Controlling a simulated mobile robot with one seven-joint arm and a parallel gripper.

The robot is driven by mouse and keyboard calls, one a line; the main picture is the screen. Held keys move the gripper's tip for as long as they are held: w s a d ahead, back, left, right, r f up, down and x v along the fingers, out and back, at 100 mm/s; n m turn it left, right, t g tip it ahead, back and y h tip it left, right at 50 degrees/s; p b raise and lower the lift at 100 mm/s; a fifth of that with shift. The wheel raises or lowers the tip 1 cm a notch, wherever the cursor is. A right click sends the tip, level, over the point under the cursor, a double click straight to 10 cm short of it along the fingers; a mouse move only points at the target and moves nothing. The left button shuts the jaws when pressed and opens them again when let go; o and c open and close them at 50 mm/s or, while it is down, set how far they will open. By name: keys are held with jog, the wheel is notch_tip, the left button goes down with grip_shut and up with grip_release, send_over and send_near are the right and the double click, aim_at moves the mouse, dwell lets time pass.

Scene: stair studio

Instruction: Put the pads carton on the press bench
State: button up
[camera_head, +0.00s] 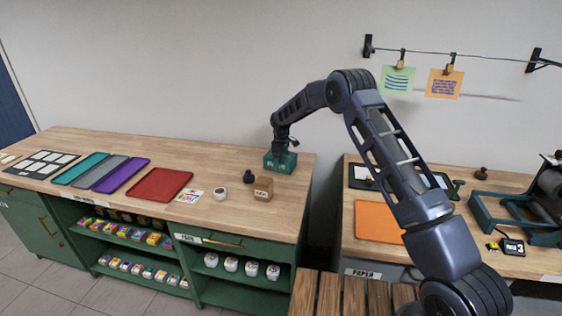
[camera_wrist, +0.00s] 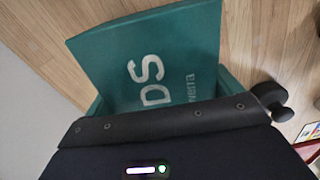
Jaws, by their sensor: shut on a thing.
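The pads carton (camera_head: 280,163) is a small dark-green box at the far right corner of the left wooden-topped bench. My gripper (camera_head: 284,149) comes down on it from above and is shut on it. In the wrist view the carton (camera_wrist: 150,65) fills the middle, with white letters "DS" on its face. The gripper's dark body hides its lower part. I cannot tell whether the carton touches the bench top. The press bench (camera_head: 513,184) is the right bench, with a green-framed roller press (camera_head: 535,205) at its right.
The press bench also holds an orange sheet (camera_head: 378,222), a dark-framed tray (camera_head: 362,177) behind my arm, and a small meter (camera_head: 513,247). A gap separates the benches. A brown box (camera_head: 263,190), a jar (camera_head: 220,193) and a red tray (camera_head: 160,184) stand left of the carton.

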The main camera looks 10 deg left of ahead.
jog(key=shift+f, duration=0.1)
jog(key=o, duration=0.9)
jog(key=shift+f, duration=0.1)
